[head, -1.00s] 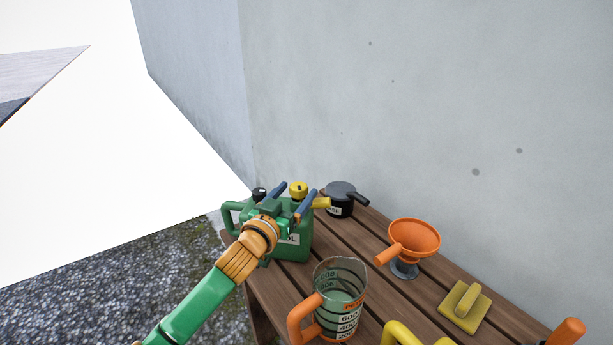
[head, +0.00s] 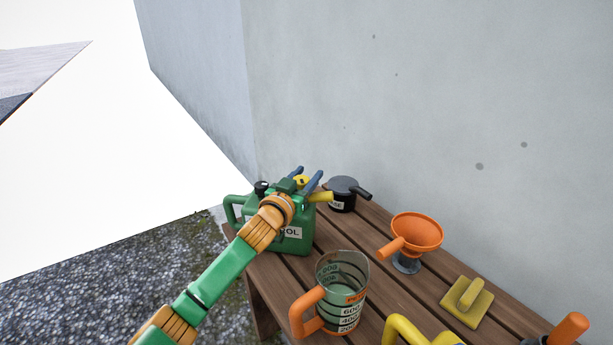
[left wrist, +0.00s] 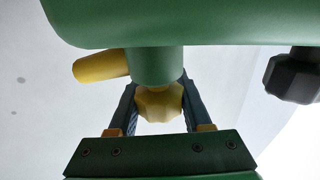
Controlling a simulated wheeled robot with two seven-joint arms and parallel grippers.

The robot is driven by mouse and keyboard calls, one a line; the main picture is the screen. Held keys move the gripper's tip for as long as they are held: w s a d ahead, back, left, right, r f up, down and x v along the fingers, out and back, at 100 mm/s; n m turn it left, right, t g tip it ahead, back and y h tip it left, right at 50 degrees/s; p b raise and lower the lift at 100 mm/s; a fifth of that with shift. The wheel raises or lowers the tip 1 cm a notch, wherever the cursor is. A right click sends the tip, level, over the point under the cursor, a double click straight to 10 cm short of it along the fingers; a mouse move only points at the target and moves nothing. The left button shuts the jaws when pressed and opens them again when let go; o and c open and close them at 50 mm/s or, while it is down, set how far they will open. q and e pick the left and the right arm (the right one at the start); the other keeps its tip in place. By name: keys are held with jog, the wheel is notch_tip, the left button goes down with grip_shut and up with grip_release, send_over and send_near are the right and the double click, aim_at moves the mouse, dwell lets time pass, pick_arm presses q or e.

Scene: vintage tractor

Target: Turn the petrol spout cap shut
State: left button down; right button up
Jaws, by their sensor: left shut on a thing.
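The green petrol can (head: 292,245) stands at the far left end of the wooden bench. Its yellow spout cap (head: 301,181) sits on a green neck, with a short yellow spout (head: 321,197) beside it. My left gripper (head: 308,172) is shut on the yellow cap. In the left wrist view, the faceted cap (left wrist: 159,101) sits between the two dark blue fingers, under the green neck (left wrist: 157,65), and the yellow spout (left wrist: 101,66) sticks out to the left. My gripper and wrist hide part of the can and cap in the head view. My right gripper is not in view.
A black cap (head: 261,187) is on the can's left side. A black lidded pot (head: 342,195) stands right of the can. A measuring jug (head: 342,290), an orange funnel (head: 416,231) and a yellow block with a handle (head: 467,302) stand nearer on the bench. The grey wall rises behind.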

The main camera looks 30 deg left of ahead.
pick_arm(q)
jog(key=shift+r+p, duration=0.1)
jog(key=shift+p, duration=0.25)
jog(key=m+h+p, duration=0.1)
jog(key=h, duration=0.1)
jog(key=m+h+p, duration=0.2)
jog(key=shift+w+d+r+h, duration=0.1)
jog(key=shift+d+r+h, duration=0.1)
jog(key=shift+d+h, duration=0.2)
jog(key=shift+d+f+m+h, duration=0.1)
jog(key=shift+m+h, duration=0.2)
jog(key=shift+h, duration=0.2)
jog(key=shift+f+m+h+p, duration=0.15)
jog(key=shift+m+h+p, duration=0.25)
jog(key=shift+h, duration=0.2)
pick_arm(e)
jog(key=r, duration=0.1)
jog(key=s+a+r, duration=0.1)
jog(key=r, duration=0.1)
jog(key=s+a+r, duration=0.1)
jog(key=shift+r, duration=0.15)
pick_arm(q)
jog(key=shift+f, duration=0.1)
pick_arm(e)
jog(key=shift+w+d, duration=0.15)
pick_arm(q)
jog(key=shift+c, duration=1.6)
grip_release()
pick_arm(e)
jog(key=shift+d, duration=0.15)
